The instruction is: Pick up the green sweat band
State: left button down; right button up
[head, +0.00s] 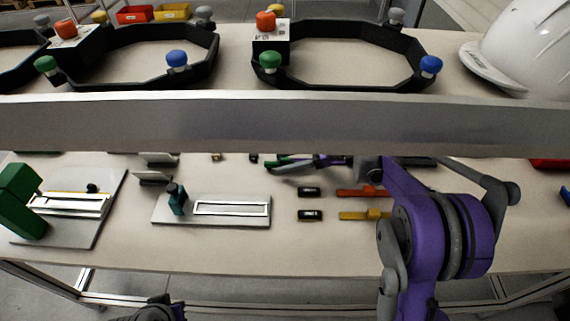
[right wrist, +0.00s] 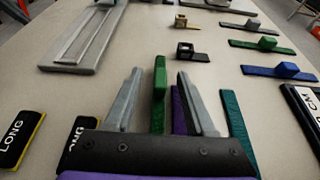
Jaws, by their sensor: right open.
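My right gripper (right wrist: 162,85) is open in the right wrist view, low over the table, its two grey fingers apart. A green strip (right wrist: 159,78), which looks like the green sweat band, lies between the fingers without visible contact. A purple strip (right wrist: 179,112) lies just right of it, and a teal strip (right wrist: 237,130) lies outside the right finger. Another green strip with a raised block (right wrist: 265,44) lies farther right. In the head view, the right gripper is partly hidden among the strips under the shelf edge.
Black LONG labels (right wrist: 18,137) lie left of the gripper. A grey metal fixture (right wrist: 85,38) stands beyond them. Blue (right wrist: 280,71) and grey strips lie to the right. A shelf beam (head: 285,122) crosses above the table, with black frames (head: 345,82) on the shelf.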

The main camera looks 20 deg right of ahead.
jog(key=shift+a+f, duration=0.1)
jog(key=shift+a, duration=0.05)
grip_shut()
dwell(0.4)
